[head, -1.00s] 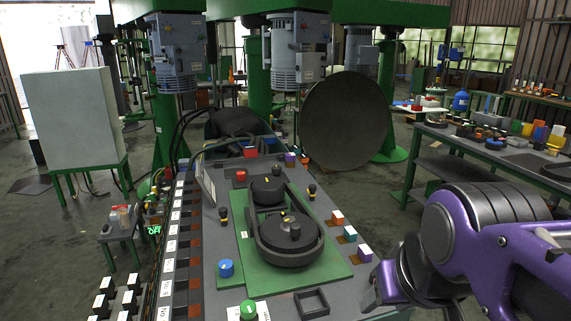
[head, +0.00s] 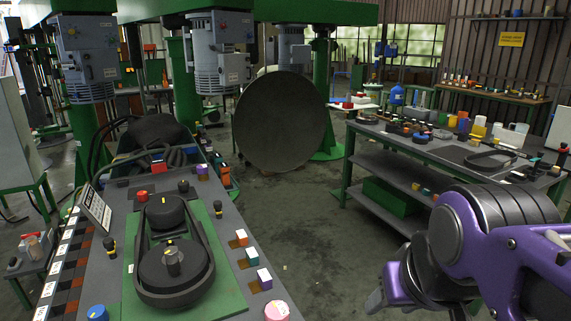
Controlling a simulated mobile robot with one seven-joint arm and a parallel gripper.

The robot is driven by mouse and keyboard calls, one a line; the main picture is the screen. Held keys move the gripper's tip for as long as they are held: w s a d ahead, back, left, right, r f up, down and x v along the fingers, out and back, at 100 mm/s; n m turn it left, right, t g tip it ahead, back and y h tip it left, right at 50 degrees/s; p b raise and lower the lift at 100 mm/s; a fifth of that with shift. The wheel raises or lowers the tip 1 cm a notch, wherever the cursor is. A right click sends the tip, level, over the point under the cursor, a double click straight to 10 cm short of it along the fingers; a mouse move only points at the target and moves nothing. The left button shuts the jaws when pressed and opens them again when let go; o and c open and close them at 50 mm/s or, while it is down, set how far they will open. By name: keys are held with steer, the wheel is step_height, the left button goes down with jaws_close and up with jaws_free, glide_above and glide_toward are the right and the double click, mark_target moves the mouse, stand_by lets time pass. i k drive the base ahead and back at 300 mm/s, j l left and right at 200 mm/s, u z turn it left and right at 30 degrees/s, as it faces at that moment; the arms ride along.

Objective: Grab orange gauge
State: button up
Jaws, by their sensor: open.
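No gauge can be told for sure in the head view. A small orange item (head: 463,117) stands among coloured parts toward the back of the right workbench, and it is too small to identify. My gripper (head: 378,298) is at the lower right, partly hidden by my purple arm, open and with nothing seen in it. It is in front of the right workbench (head: 400,172), well short of the orange item and apart from everything.
A control bench with a green plate (head: 228,292) and a belt on two pulleys (head: 160,285) is at the left. A large dark disc (head: 280,120) stands behind. A green box (head: 392,196) is on the workbench's lower shelf. Grey floor (head: 310,235) lies open between the benches.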

mark_target(224, 169)
steer(key=i+l+z, duration=0.55)
steer(key=l, duration=0.2)
steer(key=i+l+z, duration=0.15)
steer(key=i+l, duration=0.15)
steer(key=i+l+z, duration=0.15)
steer(key=i, duration=0.3)
steer(key=i+u, duration=0.5)
steer(key=u, duration=0.15)
steer(key=i+l+u, duration=0.15)
steer(key=u, duration=0.2)
steer(key=i+u, duration=0.35)
steer(key=i, duration=0.2)
steer(key=i+u, duration=0.35)
steer(key=i, duration=0.25)
steer(key=i+u, duration=0.15)
steer(key=i, duration=0.4)
steer(key=i+l+u, duration=0.2)
steer(key=i, duration=0.35)
steer(key=i+u, duration=0.45)
steer(key=i+l+u, duration=0.25)
steer(key=u, duration=0.25)
steer(key=i, duration=0.1)
